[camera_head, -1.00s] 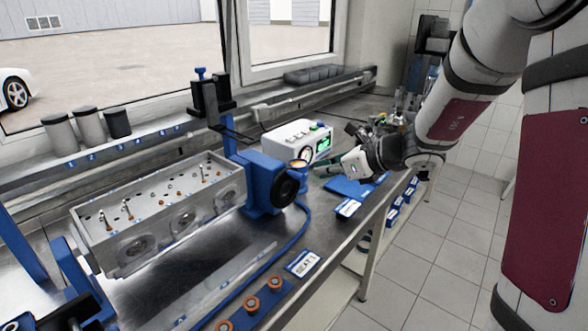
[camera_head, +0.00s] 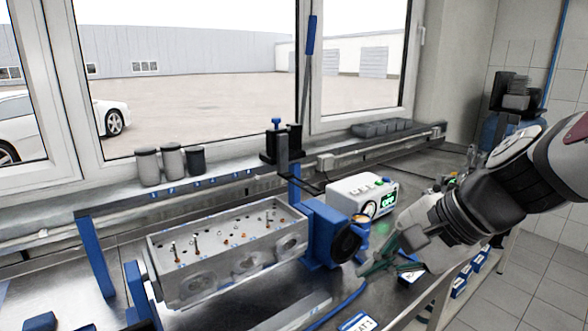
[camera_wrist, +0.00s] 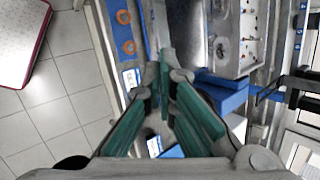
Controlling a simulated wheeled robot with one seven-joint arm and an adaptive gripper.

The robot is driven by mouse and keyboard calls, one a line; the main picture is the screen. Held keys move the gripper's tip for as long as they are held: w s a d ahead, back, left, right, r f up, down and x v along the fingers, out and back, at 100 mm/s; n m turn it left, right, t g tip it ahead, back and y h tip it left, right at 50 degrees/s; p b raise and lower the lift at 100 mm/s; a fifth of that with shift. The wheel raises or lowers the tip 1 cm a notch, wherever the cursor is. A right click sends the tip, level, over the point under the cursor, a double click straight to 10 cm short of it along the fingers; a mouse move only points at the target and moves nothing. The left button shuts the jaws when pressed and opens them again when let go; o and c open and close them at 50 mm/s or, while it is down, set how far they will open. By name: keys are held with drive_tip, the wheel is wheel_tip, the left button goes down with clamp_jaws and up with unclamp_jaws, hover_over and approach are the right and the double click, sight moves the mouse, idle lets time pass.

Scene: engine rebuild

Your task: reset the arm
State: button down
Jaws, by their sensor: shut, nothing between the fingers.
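My gripper (camera_head: 376,268) is at the right of the head view, above the bench beside the blue clamp. Its green-padded fingers also show in the wrist view (camera_wrist: 164,80), pointing along the bench with their tips together and nothing between them. My arm reaches in from the right edge. The block also shows at the top of the wrist view (camera_wrist: 226,30).
A white instrument with a green display (camera_head: 350,194) stands behind the gripper. Several grey cylinders (camera_head: 172,160) stand at the back left. Blue bins (camera_head: 461,280) hang below the bench edge at right. A blue cable runs along the bench front. Tiled floor (camera_wrist: 50,110) is open beside the bench.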

drive_tip(key=s+d+n+h, duration=0.3)
drive_tip(key=s+n, duration=0.3)
drive_tip(key=s+d+n+h, duration=0.3)
drive_tip(key=s+n, duration=0.2)
drive_tip(key=s, duration=0.1)
drive_tip(key=shift+s+d+r+n, duration=0.3)
drive_tip(key=shift+s+r+n, duration=0.05)
drive_tip(key=shift+r+n, duration=0.05)
